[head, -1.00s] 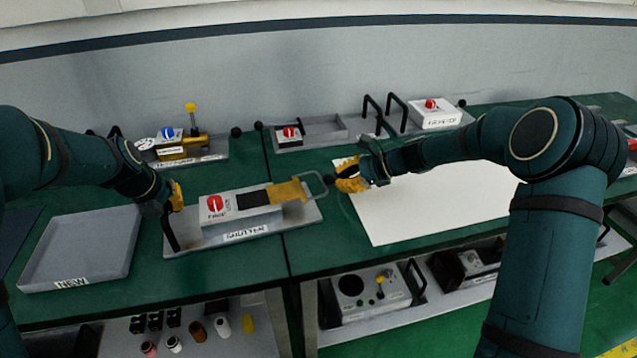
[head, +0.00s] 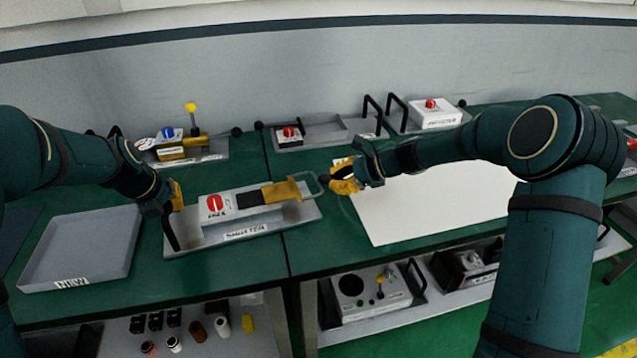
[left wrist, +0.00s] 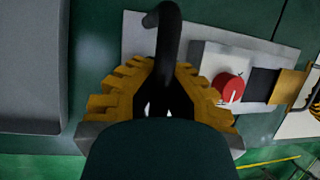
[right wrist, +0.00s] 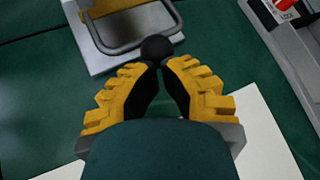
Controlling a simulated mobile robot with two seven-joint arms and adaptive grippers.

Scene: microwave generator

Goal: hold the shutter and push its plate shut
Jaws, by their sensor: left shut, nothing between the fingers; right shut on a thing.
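The shutter (head: 205,238) is a grey base with a white box, a red knob (head: 214,203) and a dark window (head: 248,198). Its yellow plate (head: 280,192) sticks out at the right, with a grey loop handle (right wrist: 104,42) ending in a black ball (right wrist: 156,48). My right gripper (head: 343,180) is shut on this ball; its fingertips meet at the ball in the right wrist view. My left gripper (head: 176,196) is shut at the black handle (left wrist: 168,40) on the shutter's left end. The left wrist view shows the handle's lower part hidden among the fingers.
A grey tray marked NEW (head: 85,240) lies left of the shutter. A white sheet (head: 430,200) lies to the right. Other devices (head: 178,150) stand along the back. Below is a shelf with a grey device (head: 365,295) and small parts (head: 198,330).

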